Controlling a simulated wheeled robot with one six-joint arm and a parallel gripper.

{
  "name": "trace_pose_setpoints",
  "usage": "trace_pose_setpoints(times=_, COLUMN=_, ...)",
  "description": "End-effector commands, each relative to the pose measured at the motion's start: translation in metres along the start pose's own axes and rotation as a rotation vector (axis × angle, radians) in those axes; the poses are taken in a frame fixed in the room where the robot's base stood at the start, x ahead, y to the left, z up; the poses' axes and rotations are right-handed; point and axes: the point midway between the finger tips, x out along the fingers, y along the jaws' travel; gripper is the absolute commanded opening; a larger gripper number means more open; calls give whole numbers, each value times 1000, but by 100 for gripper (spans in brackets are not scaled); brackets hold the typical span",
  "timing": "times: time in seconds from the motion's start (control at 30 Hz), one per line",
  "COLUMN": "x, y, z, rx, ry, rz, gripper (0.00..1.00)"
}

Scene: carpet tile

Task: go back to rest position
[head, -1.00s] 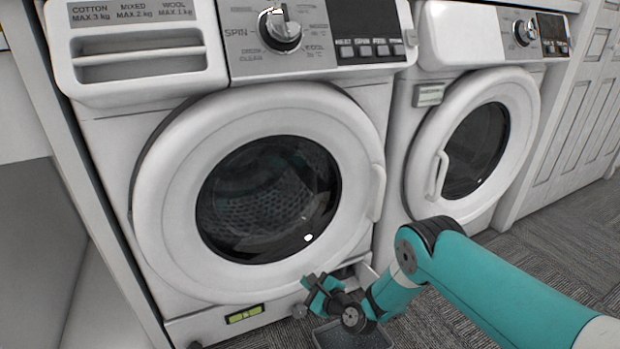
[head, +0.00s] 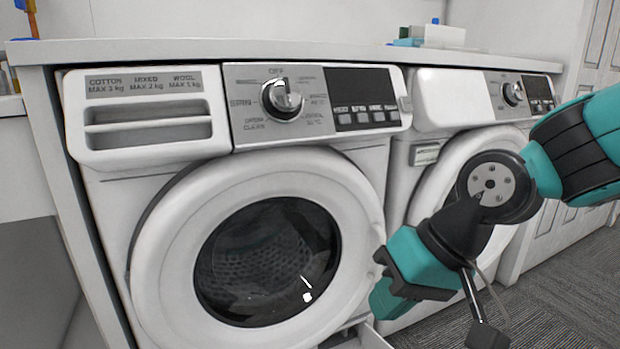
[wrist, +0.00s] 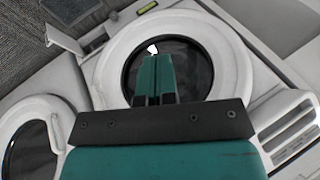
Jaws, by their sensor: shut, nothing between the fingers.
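My gripper (head: 385,298) is raised in front of the right side of the near white washing machine (head: 105,215), empty, with its teal fingers together. In the wrist view, the shut fingers (wrist: 153,80) stand in front of the machine's round door (wrist: 226,75), which looks closed. A small open flap (head: 362,338) shows at the machine's lower edge in the head view, below my gripper. The same flap (wrist: 66,40) sticks out at the upper left of the wrist view.
A second white machine (head: 440,88) stands to the right, partly behind my arm. A countertop (head: 230,50) runs above both machines, with a white box (head: 444,36) on it at the back. Grey carpet (head: 575,275) is open at the right.

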Motion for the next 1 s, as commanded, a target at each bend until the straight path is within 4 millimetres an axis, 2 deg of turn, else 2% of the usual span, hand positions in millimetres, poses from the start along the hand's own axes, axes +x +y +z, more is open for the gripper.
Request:
trace_pose_setpoints(times=0.03, x=-12, y=-1, z=19, rx=-52, ry=-21, rz=21, gripper=0)
trace_pose_setpoints(times=0.1, x=-24, y=0, z=42, rx=-118, ry=-58, rz=48, gripper=0)
trace_pose_setpoints(times=0.33, x=-51, y=7, z=113, rx=-297, ry=-172, rz=110, gripper=0)
trace_pose_setpoints(times=0.4, x=-73, y=-5, z=101, rx=-289, ry=-171, rz=106, gripper=0)
trace_pose_setpoints(times=0.67, x=-127, y=-34, z=84, rx=-286, ry=-169, rz=105, gripper=0)
trace_pose_setpoints(times=1.0, x=-235, y=-92, z=52, rx=-285, ry=-168, rz=105, gripper=0)
